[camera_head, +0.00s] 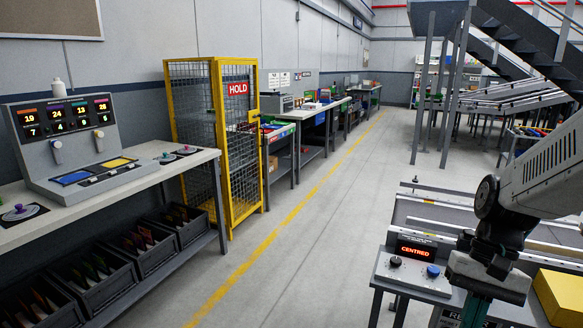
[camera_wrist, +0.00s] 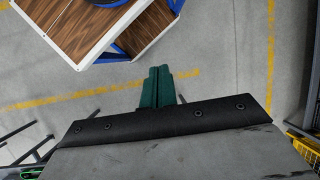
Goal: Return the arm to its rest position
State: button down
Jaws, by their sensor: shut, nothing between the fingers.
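My arm comes into the head view from the right edge and bends down at a dark joint. My gripper (camera_wrist: 160,72) shows in the wrist view as two teal fingers side by side, touching, with nothing between them. In the head view part of a teal finger (camera_head: 474,312) shows at the bottom edge, and the tips are cut off. The gripper hangs in front of a conveyor station, just right of a control box (camera_head: 413,272) with a red "CENTRED" display. In the wrist view the fingers are over grey floor, below a wood-topped cart (camera_wrist: 95,28).
A yellow box (camera_head: 560,298) lies right of the gripper. A white-topped bench (camera_head: 130,182) with a display console stands at left, beside a yellow mesh "HOLD" cage (camera_head: 238,150). Metal stairs (camera_head: 500,60) rise at the back right. The floor aisle (camera_head: 310,225) is clear.

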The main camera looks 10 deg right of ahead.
jog(key=s+a+r+n+t+h, duration=0.3)
jog(key=s+a+r+n+t, duration=0.1)
jog(key=r, duration=0.5)
jog(key=s+a+n, duration=0.1)
jog(key=s+a, duration=0.1)
jog(key=shift+a+n+t, duration=0.4)
